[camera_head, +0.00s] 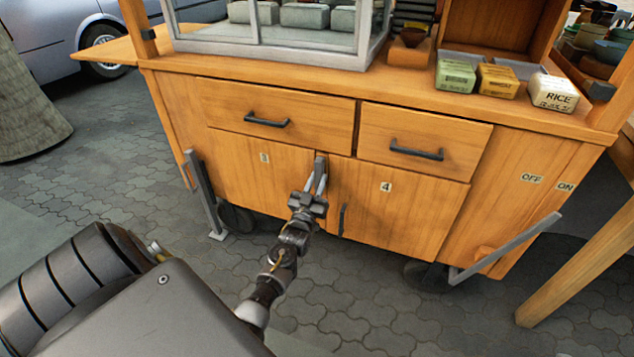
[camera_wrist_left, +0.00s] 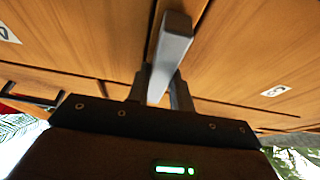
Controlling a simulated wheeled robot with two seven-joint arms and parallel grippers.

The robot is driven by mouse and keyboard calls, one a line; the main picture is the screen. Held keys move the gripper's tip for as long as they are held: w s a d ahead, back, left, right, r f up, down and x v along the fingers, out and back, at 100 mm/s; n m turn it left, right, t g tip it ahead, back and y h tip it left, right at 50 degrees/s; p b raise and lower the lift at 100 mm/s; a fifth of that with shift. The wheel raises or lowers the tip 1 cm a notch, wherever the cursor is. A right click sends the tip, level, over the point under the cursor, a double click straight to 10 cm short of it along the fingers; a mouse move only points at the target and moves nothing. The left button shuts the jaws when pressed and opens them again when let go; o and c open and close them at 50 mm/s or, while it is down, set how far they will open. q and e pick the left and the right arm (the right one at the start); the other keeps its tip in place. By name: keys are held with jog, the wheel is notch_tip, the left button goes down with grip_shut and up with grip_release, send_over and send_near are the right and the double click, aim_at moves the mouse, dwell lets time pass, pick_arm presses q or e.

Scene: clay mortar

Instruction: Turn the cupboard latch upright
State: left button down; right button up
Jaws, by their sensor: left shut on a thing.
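The cupboard latch (camera_head: 320,165) is a grey bar at the seam between cupboard doors 3 (camera_head: 262,172) and 4 (camera_head: 400,205), just under the drawers. My left gripper (camera_head: 315,187) reaches it from below and is shut on it. In the left wrist view the latch (camera_wrist_left: 174,48) runs up from between the two dark fingers (camera_wrist_left: 158,90), tilted slightly from the picture's vertical. In the head view it looks close to upright; its lower part is hidden by the fingers. My right gripper is not in view.
Black handles are on the left drawer (camera_head: 267,121), right drawer (camera_head: 416,151) and door 4 (camera_head: 341,219). Grey bars stand at the left (camera_head: 203,190) and slant out at the right (camera_head: 505,247). Boxes, including a RICE box (camera_head: 553,94), sit on the counter. Paving lies below.

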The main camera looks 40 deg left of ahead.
pick_arm(q)
jog(key=c, duration=1.2)
grip_release()
jog(key=shift+c, duration=0.2)
jog(key=shift+s+d+f, duration=0.1)
jog(key=shift+s+f, duration=0.1)
jog(key=shift+s, duration=0.1)
jog(key=p+v, duration=0.1)
jog(key=v, duration=0.9)
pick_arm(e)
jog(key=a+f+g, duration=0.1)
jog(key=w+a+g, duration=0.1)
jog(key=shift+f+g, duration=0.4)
